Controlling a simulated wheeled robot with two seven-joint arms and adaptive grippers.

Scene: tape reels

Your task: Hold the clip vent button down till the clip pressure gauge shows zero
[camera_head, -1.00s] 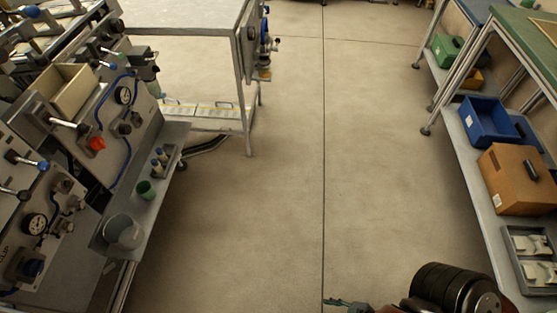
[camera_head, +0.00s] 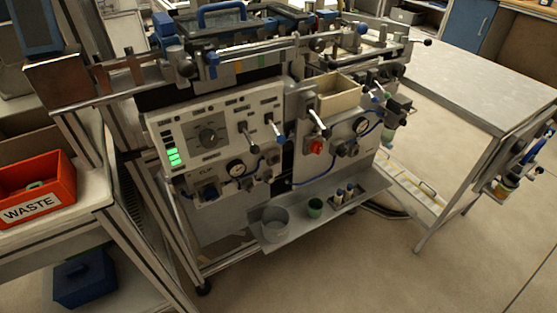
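The clip panel sits on the front left of the machine, under a white control panel (camera_head: 212,128) with a dial and green lights. Small lettering there seems to read CLIP. A round gauge (camera_head: 237,168) with a white face is on it; its needle is too small to read. A dark blue knob or button (camera_head: 208,192) on a grey block is left of the gauge. I cannot tell for sure that it is the vent button. Neither of my grippers is in view.
A second gauge (camera_head: 361,125) and a red knob (camera_head: 316,147) are further right. A grey shelf (camera_head: 345,205) with cups juts out below. A red WASTE bin (camera_head: 38,190) stands on the left bench. Floor is free in front and to the right.

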